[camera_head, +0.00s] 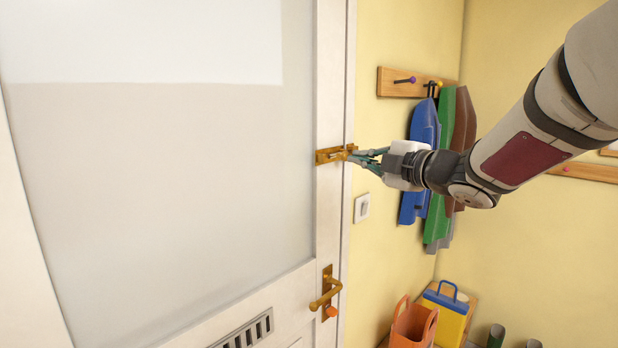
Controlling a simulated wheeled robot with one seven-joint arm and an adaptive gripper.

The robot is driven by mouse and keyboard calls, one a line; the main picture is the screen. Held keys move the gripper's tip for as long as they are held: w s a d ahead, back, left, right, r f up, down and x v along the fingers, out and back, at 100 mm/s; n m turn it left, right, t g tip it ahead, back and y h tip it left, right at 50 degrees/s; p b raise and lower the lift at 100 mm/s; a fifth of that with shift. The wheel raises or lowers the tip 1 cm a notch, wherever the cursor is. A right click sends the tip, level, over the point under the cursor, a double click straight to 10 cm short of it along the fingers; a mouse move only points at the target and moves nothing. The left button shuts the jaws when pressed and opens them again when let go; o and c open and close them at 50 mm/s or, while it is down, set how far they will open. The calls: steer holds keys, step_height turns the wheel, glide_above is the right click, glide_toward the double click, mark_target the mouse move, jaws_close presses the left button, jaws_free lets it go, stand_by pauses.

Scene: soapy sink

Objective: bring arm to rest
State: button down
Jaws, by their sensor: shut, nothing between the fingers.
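My gripper (358,157) is at the end of my arm, which reaches in from the upper right. It is shut with nothing held. Its fingertips are at the brass bolt (332,154) on the edge of the white door (333,60). I cannot tell whether they touch the bolt. The gripper partly hides the coats behind it.
A brass door handle (326,292) sits lower on the door. Blue (424,125) and green coats hang from a wooden peg rail (395,84). A light switch (361,208) is on the yellow wall. An orange bag (412,326) and a yellow-blue bag (446,312) stand below.

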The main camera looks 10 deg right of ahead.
steer(key=s+d+f+m+g+h, duration=0.2)
steer(key=s+m+h, duration=0.3)
steer(key=s+m, duration=0.15)
steer(key=s+d+f+m+g+h, duration=0.1)
steer(key=s+d+m+h, duration=0.1)
steer(key=s+m+h, duration=0.35)
steer(key=s+a+f+m+g+y, duration=0.1)
steer(key=s+a+f+m+g, duration=0.1)
steer(key=s+f, duration=0.2)
steer(key=s+a+f+m+g+y, duration=0.1)
steer(key=s+a+f+m+g, duration=0.2)
steer(key=s, duration=0.7)
steer(key=s+a+f+m+g+y, duration=0.2)
steer(key=s+a+f+m, duration=0.1)
steer(key=s+f, duration=0.2)
steer(key=shift+s+a+g+b, duration=0.2)
steer(key=shift+s+g+b, duration=0.15)
steer(key=shift+s, duration=0.55)
